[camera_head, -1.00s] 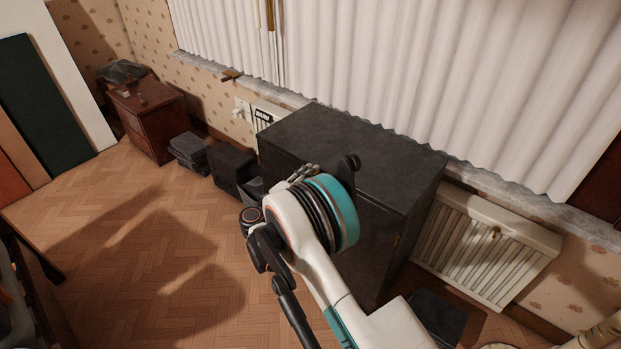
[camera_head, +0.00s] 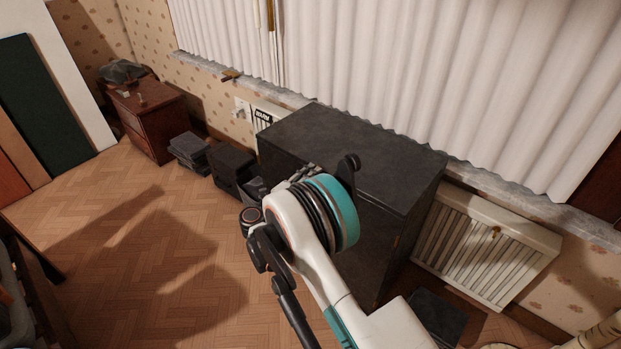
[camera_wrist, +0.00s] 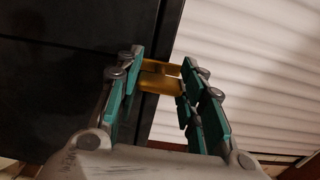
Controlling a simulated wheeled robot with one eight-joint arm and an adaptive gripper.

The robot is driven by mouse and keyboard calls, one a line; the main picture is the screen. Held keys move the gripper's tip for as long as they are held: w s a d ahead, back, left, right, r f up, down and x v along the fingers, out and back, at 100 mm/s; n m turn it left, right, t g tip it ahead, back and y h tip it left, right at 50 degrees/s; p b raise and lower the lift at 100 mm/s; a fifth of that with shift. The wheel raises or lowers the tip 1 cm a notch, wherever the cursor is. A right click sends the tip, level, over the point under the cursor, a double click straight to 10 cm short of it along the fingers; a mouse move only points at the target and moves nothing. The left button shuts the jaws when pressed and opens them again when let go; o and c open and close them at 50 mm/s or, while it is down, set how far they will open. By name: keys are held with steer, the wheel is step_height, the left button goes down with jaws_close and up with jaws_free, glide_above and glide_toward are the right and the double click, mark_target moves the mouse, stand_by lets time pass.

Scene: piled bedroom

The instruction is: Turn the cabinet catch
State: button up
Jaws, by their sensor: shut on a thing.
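The dark cabinet (camera_head: 345,155) stands against the wall below the curtain in the head view, and its dark face also fills the left of the wrist view (camera_wrist: 60,75). The brass-coloured catch (camera_wrist: 158,80) shows in the wrist view at the cabinet's edge. My gripper (camera_wrist: 160,88) has its teal-padded fingers on either side of the catch and is shut on it. In the head view my arm hides the gripper and the catch.
A white radiator (camera_head: 485,245) is right of the cabinet. Dark boxes (camera_head: 232,165) stand on the floor left of it. A brown chest of drawers (camera_head: 150,120) is at the far left. The herringbone floor (camera_head: 130,220) in front is largely clear.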

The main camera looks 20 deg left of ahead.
steer(key=o, duration=1.1)
steer(key=shift+s, duration=0.1)
steer(key=v, duration=1.2)
